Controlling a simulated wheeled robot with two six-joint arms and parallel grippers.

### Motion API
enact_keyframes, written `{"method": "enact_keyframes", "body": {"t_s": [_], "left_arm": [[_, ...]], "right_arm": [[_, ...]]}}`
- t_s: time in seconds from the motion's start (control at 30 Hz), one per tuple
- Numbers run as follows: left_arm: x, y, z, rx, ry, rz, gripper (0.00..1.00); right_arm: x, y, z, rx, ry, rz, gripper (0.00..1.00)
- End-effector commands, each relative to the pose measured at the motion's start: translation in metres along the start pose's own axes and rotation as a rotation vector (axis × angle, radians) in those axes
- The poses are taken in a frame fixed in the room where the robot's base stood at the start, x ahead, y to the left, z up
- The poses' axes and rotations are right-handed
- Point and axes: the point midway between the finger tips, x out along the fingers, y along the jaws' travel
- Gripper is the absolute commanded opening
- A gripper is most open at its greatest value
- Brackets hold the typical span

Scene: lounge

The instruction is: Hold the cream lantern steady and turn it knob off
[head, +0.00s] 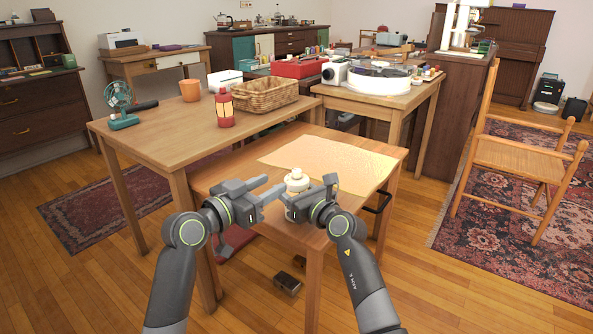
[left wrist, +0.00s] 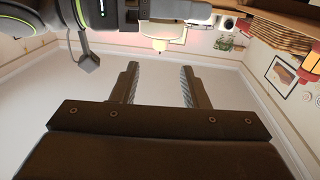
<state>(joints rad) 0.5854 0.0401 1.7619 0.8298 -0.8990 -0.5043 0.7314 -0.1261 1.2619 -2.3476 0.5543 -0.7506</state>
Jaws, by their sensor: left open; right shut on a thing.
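The cream lantern (head: 297,178) stands on the low wooden table, near its front edge. Its rounded cream top shows, and its lower part is partly hidden by my grippers. My right gripper (head: 297,204) is shut on the lantern from the right. My left gripper (head: 276,190) is open and empty just left of the lantern. In the left wrist view, the left fingers (left wrist: 160,75) are spread apart, and the cream lantern (left wrist: 161,31) appears beyond them, upside down, with a warm glow. I cannot make out the knob.
A pale mat (head: 335,162) covers much of the low table (head: 225,178). The longer table behind holds a red lantern (head: 224,108), a wicker basket (head: 265,94), an orange pot (head: 190,90) and a green fan (head: 120,103). A wooden chair (head: 520,160) stands at the right.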

Motion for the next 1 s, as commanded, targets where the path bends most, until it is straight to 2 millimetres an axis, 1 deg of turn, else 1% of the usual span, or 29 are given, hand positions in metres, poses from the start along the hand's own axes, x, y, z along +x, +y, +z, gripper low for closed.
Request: {"method": "enact_keyframes", "body": {"t_s": [0.03,0.2,0.4,0.5,0.7,1.0], "left_arm": [[0.01,0.001,-0.001,-0.001,0.0,0.002,0.41],[0.041,0.001,0.0,-0.002,-0.002,0.002,0.41],[0.071,0.001,0.0,-0.001,-0.002,0.001,0.41],[0.082,0.001,0.0,0.0,-0.001,0.001,0.41],[0.094,0.0,0.0,0.001,-0.002,0.0,0.41],[0.097,0.0,0.0,0.001,-0.001,-0.001,0.41]], "right_arm": [[0.0,0.0,0.0,0.0,0.0,0.0,0.22],[0.0,0.0,0.0,0.0,0.0,0.0,0.22],[0.0,0.0,0.0,0.0,0.0,0.0,0.22],[0.0,0.0,0.0,0.0,0.0,0.0,0.22],[0.0,0.0,0.0,0.0,0.0,0.0,0.22],[0.0,0.0,0.0,0.0,0.001,0.0,0.22]]}}
